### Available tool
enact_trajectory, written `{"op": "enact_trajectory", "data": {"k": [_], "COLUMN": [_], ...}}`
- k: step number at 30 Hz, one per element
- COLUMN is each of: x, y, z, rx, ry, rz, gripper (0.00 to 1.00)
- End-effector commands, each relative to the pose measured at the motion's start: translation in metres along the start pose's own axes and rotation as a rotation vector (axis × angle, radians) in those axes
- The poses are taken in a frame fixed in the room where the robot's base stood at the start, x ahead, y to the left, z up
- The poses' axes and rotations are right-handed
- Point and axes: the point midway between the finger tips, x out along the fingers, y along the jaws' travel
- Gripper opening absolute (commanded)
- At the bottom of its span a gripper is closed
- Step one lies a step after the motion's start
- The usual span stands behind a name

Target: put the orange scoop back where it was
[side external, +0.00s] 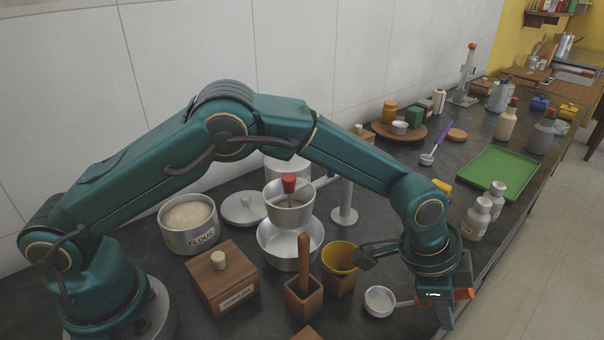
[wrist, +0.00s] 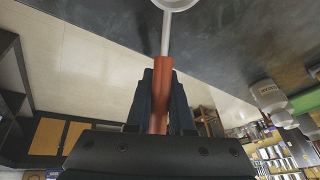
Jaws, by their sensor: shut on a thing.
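The orange scoop has an orange handle (side external: 464,294), a thin metal shaft and a round silvery bowl (side external: 380,301). My gripper (side external: 447,300) is shut on the handle at the right front of the dark counter. The scoop lies roughly level, with its bowl pointing left. I cannot tell whether the bowl touches the counter. In the wrist view the handle (wrist: 162,80) sits between the two dark fingers of my gripper (wrist: 160,95), and the bowl (wrist: 175,3) is cut off by the top edge.
A yellow cup in a wooden block (side external: 341,258) and a wooden box with a pestle-like stick (side external: 304,290) stand left of the bowl. White bottles (side external: 477,218) and a green tray (side external: 498,172) are behind my gripper. The counter's edge is close on the right.

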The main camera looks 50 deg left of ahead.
Motion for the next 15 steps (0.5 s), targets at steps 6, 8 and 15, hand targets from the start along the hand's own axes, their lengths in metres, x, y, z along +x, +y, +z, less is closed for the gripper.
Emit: {"op": "enact_trajectory", "data": {"k": [6,8,15], "x": [0.0009,0.0011,0.0036], "y": [0.0001,0.0001,0.0006], "z": [0.0003,0.0004,0.0016], "rx": [0.000,0.000,0.000], "ry": [0.000,0.000,-0.001], "rz": [0.000,0.000,0.001], "gripper": [0.00,0.00,0.50]}}
